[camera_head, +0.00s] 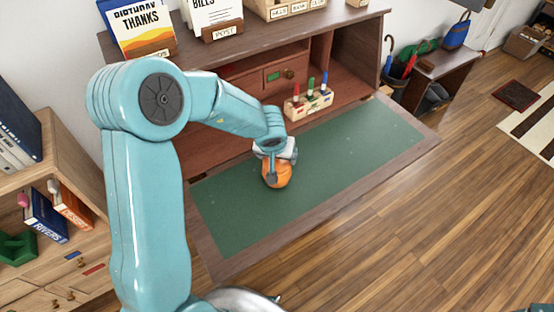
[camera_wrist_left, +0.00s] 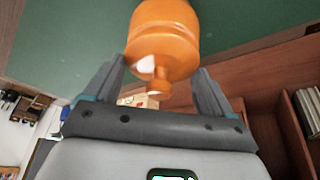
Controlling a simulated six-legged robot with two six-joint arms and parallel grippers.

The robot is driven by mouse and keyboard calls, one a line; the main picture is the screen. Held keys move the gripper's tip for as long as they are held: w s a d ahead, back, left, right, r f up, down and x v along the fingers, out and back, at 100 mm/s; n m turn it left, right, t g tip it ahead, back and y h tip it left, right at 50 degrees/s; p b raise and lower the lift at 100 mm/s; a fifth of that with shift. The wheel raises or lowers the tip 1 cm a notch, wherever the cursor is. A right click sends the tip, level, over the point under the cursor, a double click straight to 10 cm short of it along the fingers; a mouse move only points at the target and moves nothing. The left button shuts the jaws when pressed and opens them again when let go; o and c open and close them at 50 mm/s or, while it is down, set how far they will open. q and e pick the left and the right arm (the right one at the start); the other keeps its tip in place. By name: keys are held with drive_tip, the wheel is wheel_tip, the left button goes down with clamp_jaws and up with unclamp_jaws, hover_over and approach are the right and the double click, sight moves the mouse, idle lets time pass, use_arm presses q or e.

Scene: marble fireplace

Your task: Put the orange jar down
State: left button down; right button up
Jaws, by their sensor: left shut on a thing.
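The orange jar (camera_head: 281,175) is at the end of my left arm, over the green writing surface (camera_head: 330,165) of the open desk. My left gripper (camera_head: 275,168) points down at it and is shut on it. In the left wrist view the jar (camera_wrist_left: 165,30) sits between the two fingers of the gripper (camera_wrist_left: 160,68), with its narrow knob toward the palm. I cannot tell whether the jar's base touches the green surface. My right gripper is not in view.
A small wooden holder (camera_head: 308,104) with red, green and blue markers stands at the back of the desk. Cards and bins stand on the desk top. A low shelf with books (camera_head: 45,215) is at the left. Much of the green surface to the right is clear.

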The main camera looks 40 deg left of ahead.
use_arm(q)
drive_tip(key=shift+w+f, duration=0.15)
drive_tip(key=shift+f, duration=0.1)
drive_tip(key=shift+r, duration=0.15)
drive_tip(key=shift+c, duration=0.6)
unclamp_jaws()
drive_tip(key=shift+f, duration=0.2)
drive_tip(key=shift+o, duration=0.6)
drive_tip(key=shift+r+p, duration=0.3)
drive_tip(key=shift+r, duration=0.1)
drive_tip(key=p+v, duration=0.5)
drive_tip(key=v, duration=0.6)
drive_tip(key=shift+s+r, duration=0.3)
